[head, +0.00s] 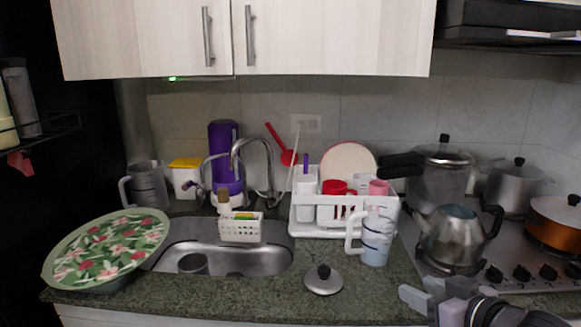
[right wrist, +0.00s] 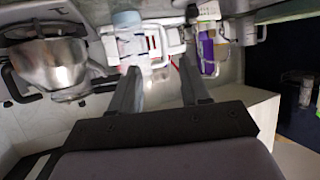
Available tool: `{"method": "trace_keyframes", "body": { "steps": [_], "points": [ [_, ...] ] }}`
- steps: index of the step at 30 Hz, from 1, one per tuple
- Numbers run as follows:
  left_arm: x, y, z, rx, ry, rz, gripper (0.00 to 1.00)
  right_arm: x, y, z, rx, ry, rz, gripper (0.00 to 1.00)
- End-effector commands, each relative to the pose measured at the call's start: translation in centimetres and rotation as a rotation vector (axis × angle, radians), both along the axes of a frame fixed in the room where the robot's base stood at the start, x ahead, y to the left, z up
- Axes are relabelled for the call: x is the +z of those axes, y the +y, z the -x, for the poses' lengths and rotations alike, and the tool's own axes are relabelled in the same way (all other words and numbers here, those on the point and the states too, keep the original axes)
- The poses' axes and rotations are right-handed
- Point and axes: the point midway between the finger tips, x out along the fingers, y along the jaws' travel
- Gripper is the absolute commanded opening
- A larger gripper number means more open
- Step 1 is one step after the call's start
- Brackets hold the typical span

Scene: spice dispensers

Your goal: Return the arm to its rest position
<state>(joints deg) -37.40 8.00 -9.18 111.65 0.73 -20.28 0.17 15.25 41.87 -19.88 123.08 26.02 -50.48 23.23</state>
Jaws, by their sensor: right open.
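My right gripper (head: 420,291) is at the lower right of the head view, in front of the counter edge and below the stove's left side. In the right wrist view its two fingers (right wrist: 158,88) stand apart with nothing between them. It is open and empty. The right arm (head: 500,312) comes in from the bottom right corner. A pale blue and white jug (head: 376,240) stands upright on the counter beyond the gripper, apart from it. My left gripper is not in view.
A steel kettle (head: 450,237) and an orange pot (head: 558,227) are on the stove at right. A pot lid (head: 323,281) lies on the counter. A white dish rack (head: 297,226) stands behind. A sink (head: 262,262) and flowered tray (head: 105,250) are at left.

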Motion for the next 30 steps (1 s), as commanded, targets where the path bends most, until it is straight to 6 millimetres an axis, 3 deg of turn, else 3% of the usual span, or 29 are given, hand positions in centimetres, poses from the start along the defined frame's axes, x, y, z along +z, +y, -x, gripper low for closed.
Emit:
{"method": "trace_keyframes", "body": {
  "steps": [1, 8, 14, 18, 24, 30],
  "points": [
    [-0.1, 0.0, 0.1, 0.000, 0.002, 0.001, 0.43, -2.5, 0.6, 0.6, 0.003, 0.029, -0.016, 0.46],
    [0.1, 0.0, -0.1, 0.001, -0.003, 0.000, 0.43, -10.0, 1.6, 3.4, -0.012, 0.065, -0.040, 0.46],
    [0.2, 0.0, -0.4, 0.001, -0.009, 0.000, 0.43, -17.8, 2.2, 8.4, -0.057, 0.120, -0.033, 0.46],
    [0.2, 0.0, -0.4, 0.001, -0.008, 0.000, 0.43, -22.7, 2.4, 13.0, -0.094, 0.167, -0.007, 0.46],
    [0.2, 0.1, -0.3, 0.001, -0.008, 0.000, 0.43, -27.1, 2.5, 18.7, -0.130, 0.224, 0.042, 0.46],
    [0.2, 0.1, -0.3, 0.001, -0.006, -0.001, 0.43, -28.4, 2.5, 20.8, -0.139, 0.243, 0.065, 0.46]
  ]
}}
